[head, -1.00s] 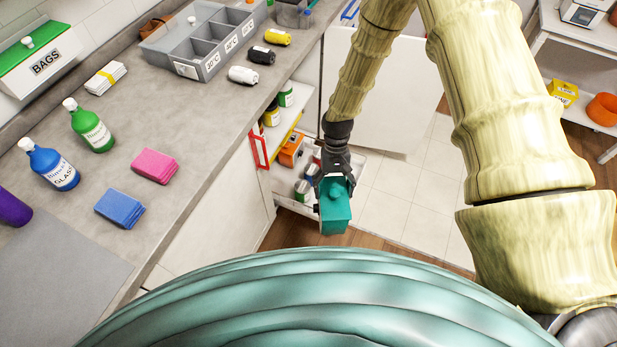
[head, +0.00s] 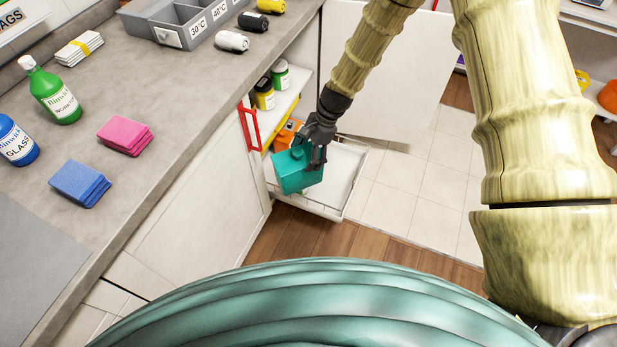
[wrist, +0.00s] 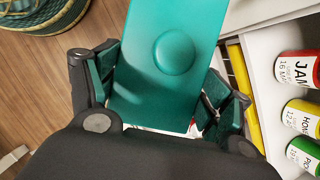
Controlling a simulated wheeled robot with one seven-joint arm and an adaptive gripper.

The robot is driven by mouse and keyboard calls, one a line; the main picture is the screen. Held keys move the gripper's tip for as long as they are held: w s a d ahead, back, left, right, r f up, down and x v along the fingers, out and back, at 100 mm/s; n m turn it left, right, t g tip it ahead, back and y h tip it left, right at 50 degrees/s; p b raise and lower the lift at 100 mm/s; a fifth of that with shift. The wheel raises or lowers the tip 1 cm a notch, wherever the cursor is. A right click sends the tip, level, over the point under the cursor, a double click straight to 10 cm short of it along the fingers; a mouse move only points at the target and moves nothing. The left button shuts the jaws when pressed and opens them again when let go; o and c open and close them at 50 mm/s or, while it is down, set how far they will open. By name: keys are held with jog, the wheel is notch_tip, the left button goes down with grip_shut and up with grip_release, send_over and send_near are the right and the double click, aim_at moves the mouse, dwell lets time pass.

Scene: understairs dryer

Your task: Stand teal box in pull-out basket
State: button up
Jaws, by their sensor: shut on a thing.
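The teal box (head: 297,175) is in my gripper (head: 319,150), tilted, over the left part of the pull-out basket (head: 345,195). In the wrist view the teal box (wrist: 165,70) shows a round knob on its face, and the fingers of my gripper (wrist: 160,100) close on its two sides. The basket is a white, shallow pull-out with a wide bare floor on its right side. I cannot tell whether the box touches the basket floor. The box hides part of the basket's near left area.
An orange item (head: 286,135) stands at the basket's back left. A red handle (head: 249,128) and a shelf with jars (head: 265,95) are just left of the basket. The grey counter (head: 170,95) holds bottles, sponges and a divided bin. Wood and tile floor lies clear in front.

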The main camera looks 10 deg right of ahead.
aim_at(309, 143)
jog(key=w+f+m+t+b, duration=0.1)
jog(key=m+b, duration=0.1)
jog(key=w+f+m+t+b, duration=0.1)
jog(key=w+m+b, duration=0.1)
jog(key=b, duration=0.1)
jog(key=w+f+m+b, duration=0.1)
jog(key=w+m+b, duration=0.1)
jog(key=m, duration=0.1)
jog(key=shift+d+f+t, duration=0.15)
jog(key=shift+d+t, duration=0.2)
jog(key=shift+t, duration=0.05)
jog(key=w+m+b, duration=0.1)
jog(key=m+b, duration=0.1)
jog(key=d+f+m+t+h+b, duration=0.1)
jog(key=b, duration=0.1)
jog(key=shift+w+f+m, duration=0.1)
jog(key=shift+w+m, duration=0.3)
jog(key=s+d+f+m+h+b, duration=0.2)
jog(key=d+f+m+h+b, duration=0.45)
jog(key=m+b, duration=1.1)
notch_tip(309, 143, down, 18)
jog(key=b, duration=0.8)
jog(key=shift+d+f+t+b, duration=0.25)
jog(key=shift+d+t+b, duration=0.05)
jog(key=shift+w+f, duration=0.1)
jog(key=o, duration=2.1)
